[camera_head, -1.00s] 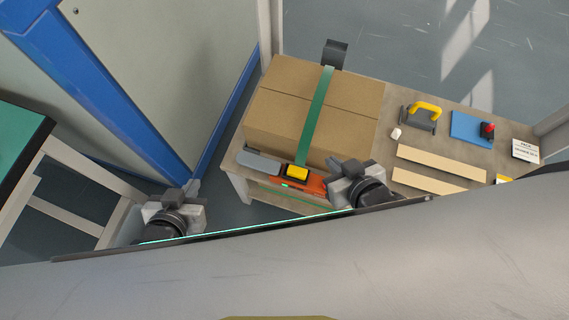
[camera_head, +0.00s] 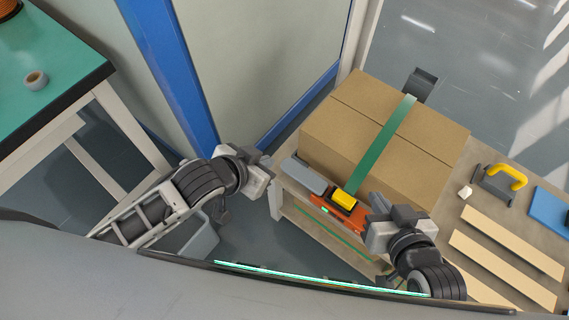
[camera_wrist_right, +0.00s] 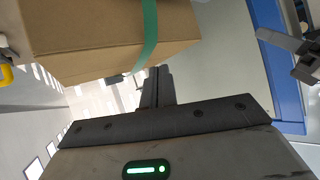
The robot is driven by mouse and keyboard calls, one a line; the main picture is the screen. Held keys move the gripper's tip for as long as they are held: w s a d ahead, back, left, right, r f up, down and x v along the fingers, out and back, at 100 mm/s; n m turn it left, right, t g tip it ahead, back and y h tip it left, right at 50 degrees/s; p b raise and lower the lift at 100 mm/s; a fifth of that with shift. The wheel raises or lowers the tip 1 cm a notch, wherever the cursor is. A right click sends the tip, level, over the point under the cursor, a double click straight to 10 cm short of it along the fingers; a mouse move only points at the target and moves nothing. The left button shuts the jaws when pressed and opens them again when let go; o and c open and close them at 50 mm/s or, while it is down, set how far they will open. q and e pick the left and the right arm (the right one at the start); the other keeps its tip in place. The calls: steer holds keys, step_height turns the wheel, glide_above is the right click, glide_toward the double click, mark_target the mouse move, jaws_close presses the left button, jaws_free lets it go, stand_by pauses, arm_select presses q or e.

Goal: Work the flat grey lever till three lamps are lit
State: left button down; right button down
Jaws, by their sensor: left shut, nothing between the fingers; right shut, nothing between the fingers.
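The strapping tool (camera_head: 338,211) is orange with a yellow top part (camera_head: 344,199) and lies along the near side of a cardboard box (camera_head: 385,135). Its flat grey lever (camera_head: 306,176) extends to the left along the box. A small green glow (camera_head: 324,209) shows on the tool's near side; I cannot count the lamps. A green strap (camera_head: 380,145) runs over the box to the tool. My left gripper (camera_head: 266,165) is shut and empty, left of the lever and apart from it. My right gripper (camera_head: 379,205) is shut and empty near the tool's right end; its shut fingers show in the wrist view (camera_wrist_right: 156,90).
The box stands on a wooden table (camera_head: 462,200) with pale wood strips (camera_head: 505,245), a yellow-handled tool (camera_head: 505,180) and a blue item (camera_head: 550,207) to the right.

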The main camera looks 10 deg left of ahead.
arm_select(q)
steer(key=b, duration=0.3)
glide_above(291, 161)
steer(key=s+a, duration=0.2)
steer(key=s, duration=0.1)
steer(key=f, duration=0.6)
steer(key=shift+d+f, duration=0.25)
steer(key=shift+f, duration=0.15)
step_height(291, 161, down, 3)
steer(key=shift+w+d+r, duration=0.1)
steer(key=shift+w+r, duration=0.05)
steer(key=shift+f, duration=0.35)
steer(key=shift+f+b, duration=0.3)
steer(key=shift+f, duration=0.15)
arm_select(e)
steer(key=shift+a+f, duration=0.15)
steer(key=shift+f, duration=0.5)
steer(key=shift+t, duration=0.3)
